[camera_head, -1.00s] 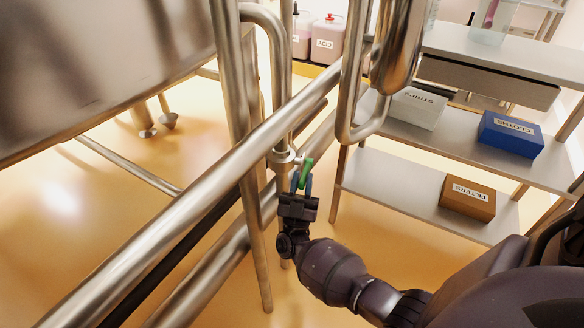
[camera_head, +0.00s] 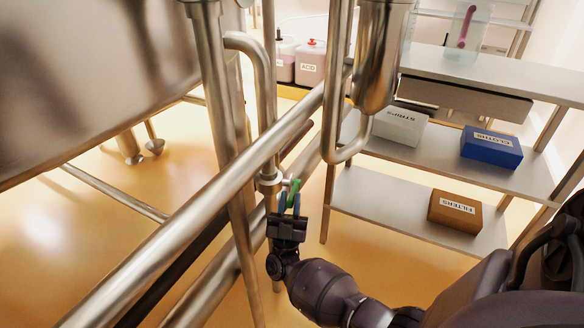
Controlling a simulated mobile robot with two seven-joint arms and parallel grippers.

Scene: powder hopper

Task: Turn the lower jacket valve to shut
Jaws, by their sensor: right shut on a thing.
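The lower jacket valve (camera_head: 269,181) sits on a thin upright steel pipe, just below the thick slanting rail. Its short green handle (camera_head: 295,192) points up and slightly right from the gripper. My right gripper (camera_head: 289,206) comes up from below and is shut on the green handle, with bluish fingertips on either side of it. The fingers hide the lower part of the handle. My left gripper is not in view.
A thick slanting steel rail (camera_head: 190,213) passes close to the valve on the left. A large steel vessel (camera_head: 90,75) fills the upper left. A shelf rack (camera_head: 375,200) with boxes stands at the right. Open floor lies below it.

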